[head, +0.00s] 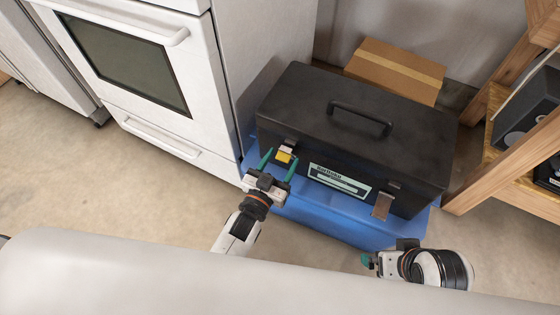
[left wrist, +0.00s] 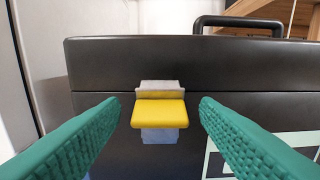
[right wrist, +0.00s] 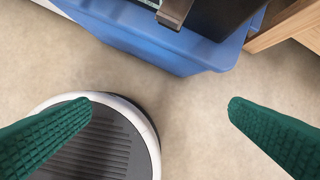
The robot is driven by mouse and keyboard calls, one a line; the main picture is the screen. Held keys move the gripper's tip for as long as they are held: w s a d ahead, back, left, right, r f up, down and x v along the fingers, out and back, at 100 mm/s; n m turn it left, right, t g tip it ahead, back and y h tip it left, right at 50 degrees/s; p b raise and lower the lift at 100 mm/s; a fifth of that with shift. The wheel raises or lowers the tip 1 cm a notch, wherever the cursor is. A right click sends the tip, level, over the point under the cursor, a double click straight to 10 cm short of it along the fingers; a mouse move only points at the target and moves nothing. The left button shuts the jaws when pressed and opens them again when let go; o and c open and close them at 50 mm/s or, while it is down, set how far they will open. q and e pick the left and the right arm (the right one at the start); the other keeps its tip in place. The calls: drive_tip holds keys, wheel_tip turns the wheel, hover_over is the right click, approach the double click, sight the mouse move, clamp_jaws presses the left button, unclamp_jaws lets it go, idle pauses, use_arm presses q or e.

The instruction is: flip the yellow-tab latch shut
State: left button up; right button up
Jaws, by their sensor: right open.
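The black toolbox (head: 350,125) has a latch with a yellow tab (head: 284,156) on the left of its front. In the left wrist view the yellow tab (left wrist: 160,108) sticks out toward me, with grey metal above and below it. My left gripper (head: 280,160) is open in front of the latch, one green finger on each side of the tab and apart from it. My right gripper (head: 369,261) is low at the front right, clear of the toolbox. In the right wrist view its fingers (right wrist: 160,105) are wide apart with nothing between them.
The toolbox stands on a blue bin (head: 335,212). A second metal latch (head: 383,204) is on the front right. A white oven (head: 150,75) stands close on the left, a wooden shelf (head: 510,120) on the right, a cardboard box (head: 395,70) behind. Floor in front is bare.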

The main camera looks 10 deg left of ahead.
use_arm(q)
drive_tip(key=c, duration=0.9)
drive_tip(key=shift+c, duration=0.2)
use_arm(e)
drive_tip(key=shift+r, duration=0.15)
use_arm(q)
drive_tip(key=p, duration=0.2)
drive_tip(key=r+g+p, duration=0.1)
drive_tip(key=p, duration=0.2)
drive_tip(key=shift+w+d+g, duration=0.1)
drive_tip(key=shift+w+g, duration=0.2)
drive_tip(key=shift+w, duration=0.05)
drive_tip(key=p, duration=0.1)
drive_tip(key=g+p, duration=0.1)
drive_tip(key=p, duration=0.1)
drive_tip(key=shift+w+d+r+y+p, duration=0.1)
drive_tip(key=shift+w+y+p, duration=0.2)
drive_tip(key=shift+y, duration=0.1)
use_arm(e)
drive_tip(key=s+f, duration=0.2)
drive_tip(key=f, duration=0.9)
drive_tip(key=s+f+g, duration=0.1)
drive_tip(key=s+f, duration=0.1)
drive_tip(key=f, duration=1)
drive_tip(key=shift+d+g, duration=0.15)
drive_tip(key=shift+g, duration=0.15)
use_arm(q)
drive_tip(key=o, duration=1)
use_arm(e)
drive_tip(key=shift+w, duration=0.1)
